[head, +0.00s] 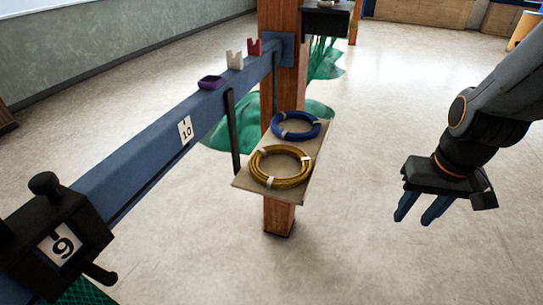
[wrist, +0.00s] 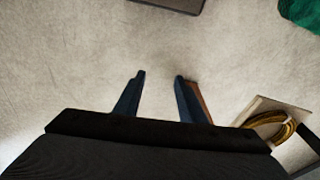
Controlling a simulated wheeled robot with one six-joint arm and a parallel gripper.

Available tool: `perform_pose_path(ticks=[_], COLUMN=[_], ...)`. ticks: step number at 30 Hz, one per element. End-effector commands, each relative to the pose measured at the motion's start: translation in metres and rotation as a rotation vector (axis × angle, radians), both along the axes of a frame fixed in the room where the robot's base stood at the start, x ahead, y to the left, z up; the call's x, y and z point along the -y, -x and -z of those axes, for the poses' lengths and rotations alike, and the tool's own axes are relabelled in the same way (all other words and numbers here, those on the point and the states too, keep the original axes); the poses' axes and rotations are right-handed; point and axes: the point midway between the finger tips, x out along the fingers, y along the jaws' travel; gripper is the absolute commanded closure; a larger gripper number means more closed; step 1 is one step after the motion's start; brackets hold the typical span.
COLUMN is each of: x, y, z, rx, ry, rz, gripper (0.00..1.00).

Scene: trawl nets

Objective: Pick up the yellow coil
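The yellow coil (head: 281,166) is a ring bound with pale ties. It lies flat on the front part of a small shelf (head: 243,182) fixed to a wooden post. In the wrist view, part of the yellow coil (wrist: 279,133) shows at the right edge, partly hidden by my own gripper body and a dark bar. My gripper (head: 418,211) is to the right of the shelf in the head view, fingers pointing down, apart from the coil. In the wrist view its two fingers (wrist: 160,76) are spread with only floor between them.
A blue coil (head: 296,125) lies behind the yellow one on the same shelf. A blue beam (head: 150,141) runs along the left, with a purple dish (head: 211,82) and red and white notched pieces on top. Green netting (head: 233,132) lies behind. The floor between shelf and gripper is clear.

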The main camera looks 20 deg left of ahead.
Motion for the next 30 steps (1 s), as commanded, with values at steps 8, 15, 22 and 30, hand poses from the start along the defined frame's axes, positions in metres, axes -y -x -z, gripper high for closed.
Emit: perform_pose_path(ticks=[8,15,22,30], x=[-0.144,-0.277,-0.323,-0.33], y=[-0.055,-0.058,-0.051,-0.054], z=[-0.017,-0.038,-0.042,-0.021], rx=[0.088,0.184,0.223,0.223], ry=[-0.065,-0.129,-0.153,-0.153], rz=[-0.534,-0.969,-1.117,-1.118], gripper=[0.63,0.63,0.63,0.63])
